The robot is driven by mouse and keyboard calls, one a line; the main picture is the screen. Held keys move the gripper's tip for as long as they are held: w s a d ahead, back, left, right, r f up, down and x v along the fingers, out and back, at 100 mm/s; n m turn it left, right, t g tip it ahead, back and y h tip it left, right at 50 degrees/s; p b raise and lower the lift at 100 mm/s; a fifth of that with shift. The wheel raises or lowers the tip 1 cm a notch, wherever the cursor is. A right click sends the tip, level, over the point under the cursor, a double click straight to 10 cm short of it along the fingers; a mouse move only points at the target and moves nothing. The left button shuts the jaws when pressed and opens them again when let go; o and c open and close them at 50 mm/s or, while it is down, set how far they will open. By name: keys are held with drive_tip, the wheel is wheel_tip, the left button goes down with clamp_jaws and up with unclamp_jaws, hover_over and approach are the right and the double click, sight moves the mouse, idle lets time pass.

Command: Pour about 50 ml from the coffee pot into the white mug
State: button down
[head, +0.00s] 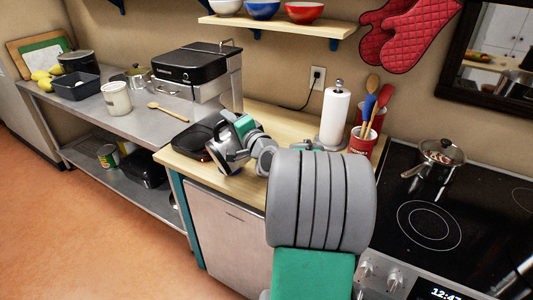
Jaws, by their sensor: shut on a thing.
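My gripper (243,129) is at the end of my outstretched arm, above the left end of the wooden counter. It is shut on the coffee pot (225,157), a shiny silver and dark vessel that looks tilted. My wrist and arm partly cover the pot, so its handle and spout are hard to make out, and I cannot tell whether it touches the counter. A white cylindrical vessel (116,98) with faint markings stands upright on the steel counter at the left, apart from the gripper. It may be the white mug. No liquid is visible.
A black tray-like item (194,140) lies beside the pot. A coffee machine (196,69) stands behind, left. A wooden spoon (167,111) lies on the steel counter (135,122). A paper towel roll (335,118) and red utensil crock (361,140) stand right, near the stove (462,205).

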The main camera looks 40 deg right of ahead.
drive_tip(key=shift+a+n+b, duration=0.3)
drive_tip(key=shift+a+b, duration=0.1)
drive_tip(key=shift+a, duration=0.1)
drive_tip(key=shift+r, duration=0.1)
drive_tip(key=shift+d, duration=0.1)
idle(1.2)
